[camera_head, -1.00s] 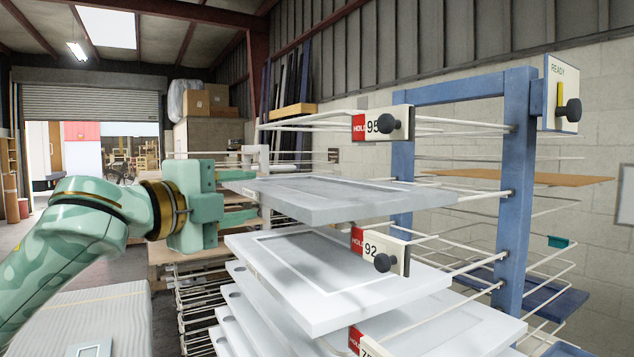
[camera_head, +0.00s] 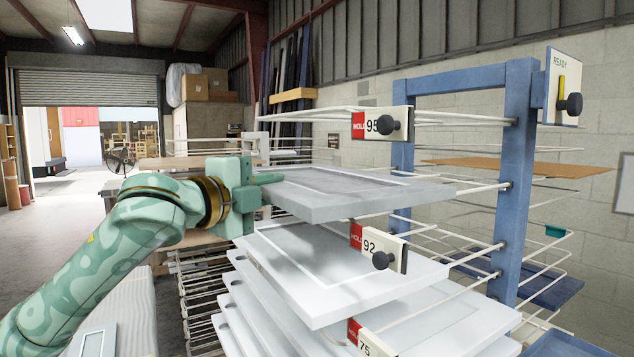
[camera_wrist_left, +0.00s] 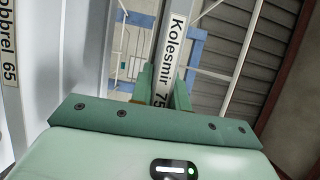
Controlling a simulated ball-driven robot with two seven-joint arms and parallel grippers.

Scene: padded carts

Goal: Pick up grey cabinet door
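The grey cabinet door (camera_head: 345,190) lies flat on the upper wires of the blue rack, above the white doors, its left end sticking out. My left gripper (camera_head: 268,179) is at this left end, with one finger over the top face; the lower finger is hidden. In the left wrist view the two green fingers (camera_wrist_left: 165,88) sit on either side of the door's edge, labelled "Kolesmir 75" (camera_wrist_left: 169,55), with no clear gap showing, so the gripper looks shut on it. My right gripper is not in view.
Several white doors (camera_head: 330,280) are stacked close below. The blue rack post (camera_head: 512,180) stands at the right, with number tags and black knobs such as tag 95 (camera_head: 372,125) and tag 92 (camera_head: 370,247) near the door. Floor at the left is open.

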